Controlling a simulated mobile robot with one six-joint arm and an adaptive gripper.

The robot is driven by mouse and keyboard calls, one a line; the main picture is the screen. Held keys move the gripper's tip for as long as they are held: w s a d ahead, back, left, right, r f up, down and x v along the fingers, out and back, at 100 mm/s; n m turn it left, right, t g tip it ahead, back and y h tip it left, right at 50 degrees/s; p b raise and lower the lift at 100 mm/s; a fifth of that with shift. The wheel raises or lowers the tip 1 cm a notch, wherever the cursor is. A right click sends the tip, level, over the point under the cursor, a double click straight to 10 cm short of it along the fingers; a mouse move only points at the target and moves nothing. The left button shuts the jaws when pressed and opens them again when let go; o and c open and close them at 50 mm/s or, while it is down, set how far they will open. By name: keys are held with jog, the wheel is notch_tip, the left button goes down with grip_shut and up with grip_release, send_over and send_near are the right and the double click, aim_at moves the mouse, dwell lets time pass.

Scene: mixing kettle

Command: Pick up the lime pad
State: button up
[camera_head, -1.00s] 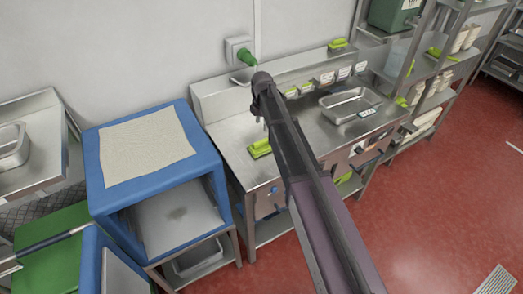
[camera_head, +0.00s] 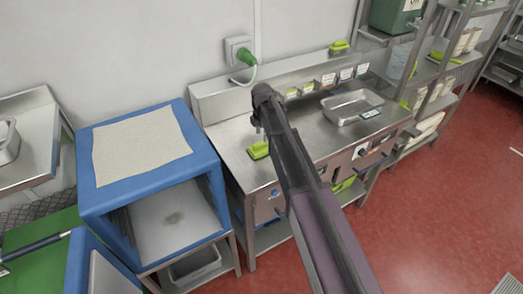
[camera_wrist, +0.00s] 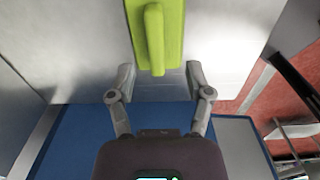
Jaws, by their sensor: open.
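The lime pad (camera_wrist: 172,40), a lime-green block with a raised handle bar, lies on the steel worktop (camera_head: 230,130). In the head view the pad (camera_head: 257,150) is at the worktop's left part, partly hidden by my arm. In the wrist view it is at the top centre, beyond my fingertips. My gripper (camera_wrist: 158,78) is open and empty, with its two fingers apart on either side of the pad's near end. I cannot tell its exact height above the worktop.
A blue box (camera_head: 90,200) with a beige cloth on top stands left of the worktop. A steel tray (camera_head: 350,106) sits at the worktop's right part. Another lime pad (camera_head: 339,47) is on the back ledge. A green plug (camera_head: 246,57) is on the wall.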

aim_at(262, 142)
jog(key=shift+f, duration=0.1)
jog(key=shift+w+f+b, duration=0.15)
jog(key=shift+f+b, duration=1.1)
jog(key=shift+b, duration=0.1)
jog(key=shift+w+f+b, duration=0.1)
jog(key=shift+f+b, duration=1.15)
jog(key=shift+b, duration=0.05)
grip_shut()
